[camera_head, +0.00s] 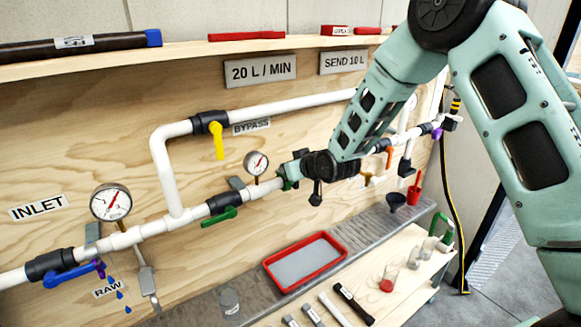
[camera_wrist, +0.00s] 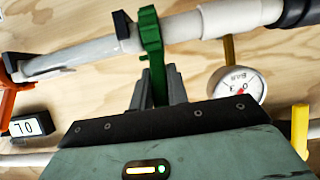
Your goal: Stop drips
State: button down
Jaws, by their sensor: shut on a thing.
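A white pipe run crosses the plywood panel. Blue drops (camera_head: 119,294) fall below the purple tap (camera_head: 100,268) near the blue-handled inlet valve (camera_head: 68,276). My gripper (camera_head: 293,174) is at the pipe right of the small gauge (camera_head: 257,163). In the wrist view my gripper (camera_wrist: 158,88) is shut on the tail of a green clamp (camera_wrist: 151,42), which sits around the white pipe. The small gauge also shows in the wrist view (camera_wrist: 238,83). A green valve handle (camera_head: 219,220) lies along the pipe; a yellow bypass handle (camera_head: 217,140) hangs down. My arm hides part of the pipe.
A red-rimmed tray (camera_head: 268,264) lies on the grey ledge below. A large gauge (camera_head: 111,203) stands above the inlet pipe. A beaker with red contents (camera_head: 388,279) and several tools are on the bench. A shelf (camera_head: 190,55) runs above. An orange handle (camera_wrist: 12,85) is left in the wrist view.

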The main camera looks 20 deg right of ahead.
jog(key=c, duration=1.4)
grip_release()
jog(key=shift+w, duration=0.1)
jog(key=shift+o, duration=0.2)
jog(key=b+v, duration=0.4)
jog(key=v, duration=1.3)
jog(key=shift+s+r, duration=0.15)
jog(key=shift+s, duration=0.05)
